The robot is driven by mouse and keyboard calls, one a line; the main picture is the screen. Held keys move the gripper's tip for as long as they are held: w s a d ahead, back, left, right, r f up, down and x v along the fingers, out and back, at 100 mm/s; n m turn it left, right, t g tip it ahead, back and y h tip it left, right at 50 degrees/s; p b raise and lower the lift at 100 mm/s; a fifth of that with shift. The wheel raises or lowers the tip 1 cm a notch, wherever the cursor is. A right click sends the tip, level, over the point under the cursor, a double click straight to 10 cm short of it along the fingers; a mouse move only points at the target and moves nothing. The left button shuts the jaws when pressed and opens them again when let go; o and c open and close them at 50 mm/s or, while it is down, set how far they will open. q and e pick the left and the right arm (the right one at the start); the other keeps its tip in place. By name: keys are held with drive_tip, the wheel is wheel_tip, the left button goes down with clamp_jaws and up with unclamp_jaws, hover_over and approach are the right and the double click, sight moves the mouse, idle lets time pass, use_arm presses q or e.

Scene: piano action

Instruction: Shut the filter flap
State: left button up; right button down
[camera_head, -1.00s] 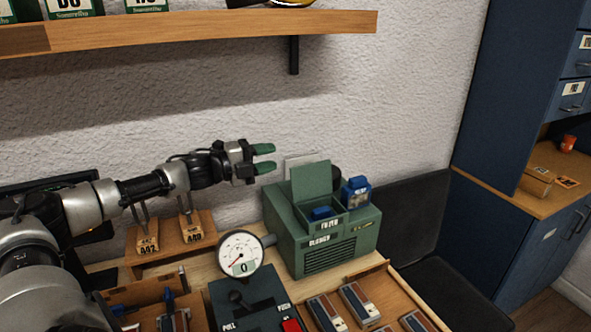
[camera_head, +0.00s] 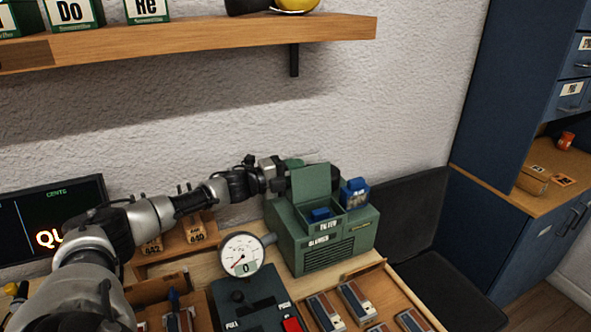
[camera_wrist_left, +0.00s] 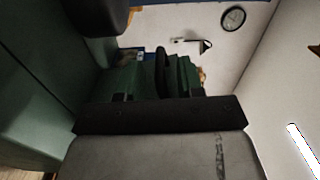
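The filter flap (camera_head: 311,183) is a green panel standing raised at the back of an open compartment on the green blower box (camera_head: 331,252). A blue piece (camera_head: 321,214) sits in that compartment. My left gripper (camera_head: 292,163) is behind the flap near its upper left edge, and the flap partly hides its fingers. I cannot tell whether it touches the flap. My right gripper is not in view.
A round gauge (camera_head: 242,254) is in front, left of the box. Wooden blocks (camera_head: 195,229) stand below my left arm. A wooden shelf (camera_head: 200,45) hangs above, with wall space between.

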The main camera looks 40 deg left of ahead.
sight(302, 194)
use_arm(q)
clamp_jaws()
drive_tip(key=shift+s+d, duration=0.1)
drive_tip(key=shift+d+m, duration=0.1)
drive_tip(key=shift+m, duration=0.2)
drive_tip(key=d+m+b, duration=0.1)
drive_tip(key=s+m+b, duration=0.1)
drive_tip(key=m+b, duration=0.1)
drive_tip(key=shift+d+r, duration=0.3)
drive_tip(key=shift+d, duration=0.05)
drive_tip(key=shift+s+d+r+m+b, duration=0.25)
drive_tip(key=shift+d+m+b, duration=0.3)
drive_tip(key=shift+m, duration=0.35)
drive_tip(key=shift+s+d+r+m+b, duration=0.25)
drive_tip(key=shift+d+m+b, duration=0.2)
drive_tip(key=shift+m, duration=0.45)
